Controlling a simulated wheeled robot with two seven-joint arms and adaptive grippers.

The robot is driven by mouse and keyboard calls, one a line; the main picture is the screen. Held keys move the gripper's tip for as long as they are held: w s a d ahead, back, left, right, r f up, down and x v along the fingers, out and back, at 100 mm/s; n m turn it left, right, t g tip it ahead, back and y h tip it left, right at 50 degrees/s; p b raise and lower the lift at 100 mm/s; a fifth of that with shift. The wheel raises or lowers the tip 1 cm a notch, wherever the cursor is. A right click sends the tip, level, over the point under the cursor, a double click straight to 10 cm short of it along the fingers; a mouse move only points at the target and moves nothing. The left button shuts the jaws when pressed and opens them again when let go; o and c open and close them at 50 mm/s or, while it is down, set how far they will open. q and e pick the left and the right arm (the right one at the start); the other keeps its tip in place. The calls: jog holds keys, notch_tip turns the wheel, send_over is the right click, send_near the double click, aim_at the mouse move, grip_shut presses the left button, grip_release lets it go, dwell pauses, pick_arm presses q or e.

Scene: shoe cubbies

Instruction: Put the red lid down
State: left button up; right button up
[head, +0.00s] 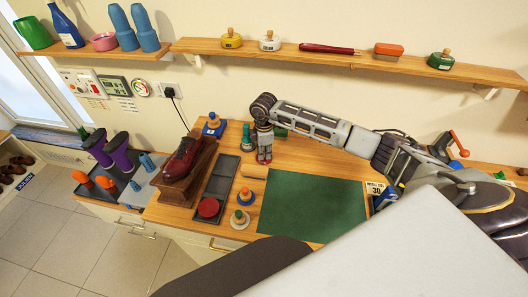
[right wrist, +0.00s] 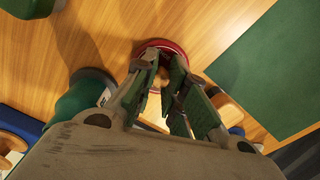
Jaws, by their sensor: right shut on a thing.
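My right gripper (head: 264,155) reaches in from the right over the wooden bench. Its fingers (right wrist: 170,95) are shut on the wooden knob of the red lid. In the right wrist view the red lid (right wrist: 161,45) shows as a rim beyond the fingertips; in the head view only small red bits of it show beneath the fingers. I cannot tell whether it touches the bench. A round red tin or lid (head: 208,207) sits in the near end of the grey tray (head: 222,177). My left gripper is not in view.
A green mat (head: 312,208) lies right of the tray. A red shoe (head: 186,156) on a wooden block is at left. A shelf (head: 275,53) runs above.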

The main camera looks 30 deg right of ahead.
jog(key=shift+f, duration=0.15)
jog(key=o, duration=0.7)
jog(key=shift+r, duration=0.35)
notch_tip(320, 180, up, 12)
jog(key=shift+f+b, duration=0.2)
jog(key=shift+b, duration=0.7)
dwell(0.4)
